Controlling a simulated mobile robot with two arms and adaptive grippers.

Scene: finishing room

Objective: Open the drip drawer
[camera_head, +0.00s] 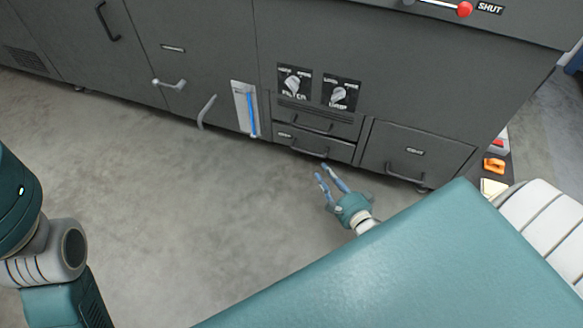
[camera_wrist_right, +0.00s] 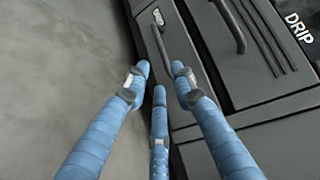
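Two low drawers sit one above the other in the grey cabinet. The lower drawer (camera_head: 339,151) has a small label at its left end and a dark bar handle (camera_head: 311,151); it looks shut. The upper drawer (camera_head: 345,128) also looks shut. In the right wrist view, white "DRIP" lettering (camera_wrist_right: 299,27) stands beside slots above the drawers, and the lower handle (camera_wrist_right: 160,50) lies just beyond the fingertips. My right gripper (camera_head: 324,171) is open and empty, just in front of the lower drawer; its spread blue fingers (camera_wrist_right: 158,85) show up close. My left gripper is out of view.
Two knobs, left (camera_head: 293,83) and right (camera_head: 338,95), sit above the drawers. A blue-striped gauge (camera_head: 247,108) and a curved handle (camera_head: 206,111) are left. A wider drawer (camera_head: 418,151) is right. Small items, one orange (camera_head: 494,165), lie beyond the cabinet's corner. The floor in front is clear.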

